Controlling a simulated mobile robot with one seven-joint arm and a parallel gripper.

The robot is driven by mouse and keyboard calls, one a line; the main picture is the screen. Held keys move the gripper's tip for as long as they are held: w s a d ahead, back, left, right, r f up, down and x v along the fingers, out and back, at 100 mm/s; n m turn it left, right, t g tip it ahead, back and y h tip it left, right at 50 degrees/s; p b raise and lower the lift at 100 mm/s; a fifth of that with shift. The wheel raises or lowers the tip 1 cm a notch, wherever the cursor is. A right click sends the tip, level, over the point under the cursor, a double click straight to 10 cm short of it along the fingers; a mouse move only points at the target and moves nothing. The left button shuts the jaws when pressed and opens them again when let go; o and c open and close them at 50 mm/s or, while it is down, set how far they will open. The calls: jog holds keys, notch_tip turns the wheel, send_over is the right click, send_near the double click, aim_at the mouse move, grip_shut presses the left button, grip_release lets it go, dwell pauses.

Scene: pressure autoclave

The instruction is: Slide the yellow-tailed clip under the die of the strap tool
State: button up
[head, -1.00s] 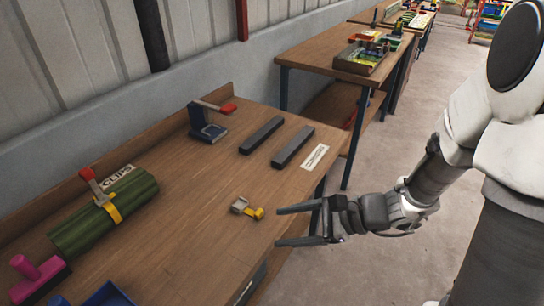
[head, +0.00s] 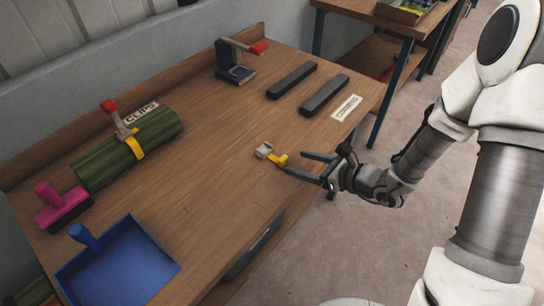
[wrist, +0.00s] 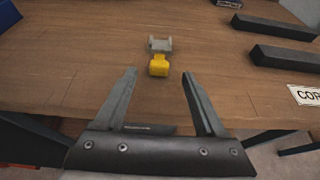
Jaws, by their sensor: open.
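The clip (head: 264,151) is a small grey channel piece with a yellow tail (head: 280,160), lying near the table's front edge. In the wrist view, the yellow tail (wrist: 159,65) points towards me and the grey part (wrist: 160,45) is beyond it. My gripper (head: 296,163) is open and empty, its fingertips just short of the tail, which lines up with the gap between them. A blue-based tool with a red-tipped lever (head: 238,60) stands at the back. Another red-handled lever (head: 117,118) sits on a yellow-strapped green bundle (head: 100,163). I cannot tell which is the strap tool.
Two dark bars (head: 292,80) (head: 324,95) and a white label (head: 347,107) lie at the right. A pink-handled brush (head: 62,208) and a blue dustpan (head: 118,262) are at the left. The table's middle (head: 205,140) is clear.

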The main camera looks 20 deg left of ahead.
aim_at(283, 158)
jog(key=shift+b+x, duration=0.45)
jog(key=shift+x, duration=3.05)
jog(key=shift+r, duration=0.2)
grip_shut()
